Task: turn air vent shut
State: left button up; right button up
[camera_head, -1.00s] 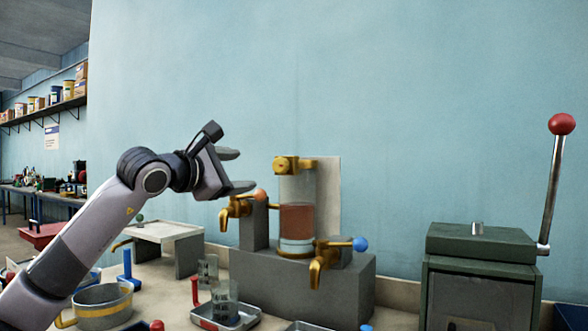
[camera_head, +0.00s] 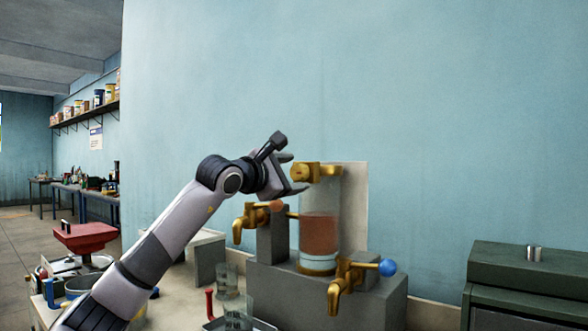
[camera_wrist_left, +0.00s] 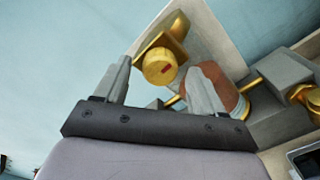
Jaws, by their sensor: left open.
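The air vent is a brass knob (camera_head: 302,173) on the brass fitting at the top of the glass cylinder (camera_head: 320,222), which holds reddish-brown oil. My left gripper (camera_head: 292,173) is open and empty, just left of the knob, with one finger above the other in the head view. I cannot tell whether a finger touches the knob. My right gripper is not in view.
Below are a brass tap with an orange ball (camera_head: 277,205) and another with a blue ball (camera_head: 388,267), on a grey stepped block (camera_head: 330,297). A green metal box (camera_head: 530,270) stands at right.

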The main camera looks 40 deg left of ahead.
pick_arm(q)
jog(key=shift+w+a, duration=0.1)
jog(key=shift+w, duration=0.45)
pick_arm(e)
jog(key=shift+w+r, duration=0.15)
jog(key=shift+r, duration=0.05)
pick_arm(q)
jog(key=c, duration=1.1)
jog(key=shift+o, duration=0.2)
